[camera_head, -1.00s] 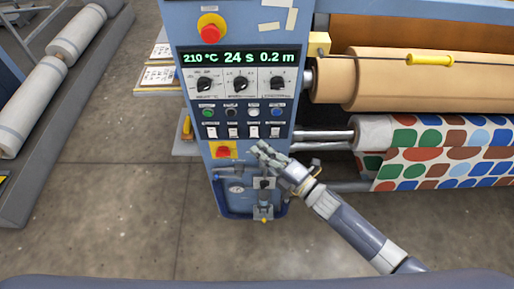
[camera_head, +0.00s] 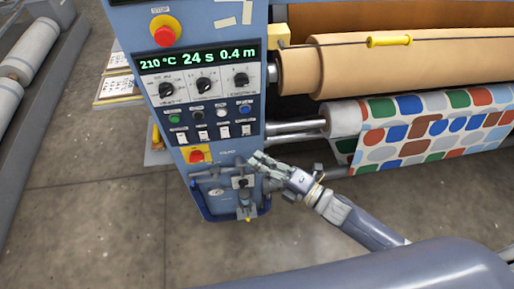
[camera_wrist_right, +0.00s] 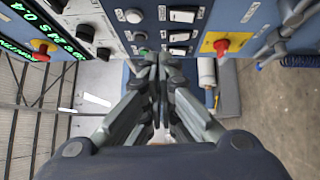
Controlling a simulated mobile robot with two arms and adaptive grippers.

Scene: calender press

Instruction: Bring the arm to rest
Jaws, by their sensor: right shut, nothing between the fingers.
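My right gripper (camera_head: 258,160) is shut and empty. In the head view it is in front of the lower part of the press's blue control panel (camera_head: 222,142), just right of the red-and-yellow switch (camera_head: 197,155). In the right wrist view the closed fingers (camera_wrist_right: 160,65) point toward the panel, below its row of white switches (camera_wrist_right: 180,36). I cannot tell whether the fingertips touch anything. The right arm reaches in from the lower right. My left gripper is not in view.
The panel display (camera_head: 200,57) reads 210 °C, 24 s, 0.4 m. A red stop button (camera_head: 165,31) sits above it. A tan roll (camera_head: 400,68) and patterned fabric (camera_head: 425,125) are at right. Rolls on a rack (camera_head: 40,50) stand at far left. The floor (camera_head: 100,210) in front is clear.

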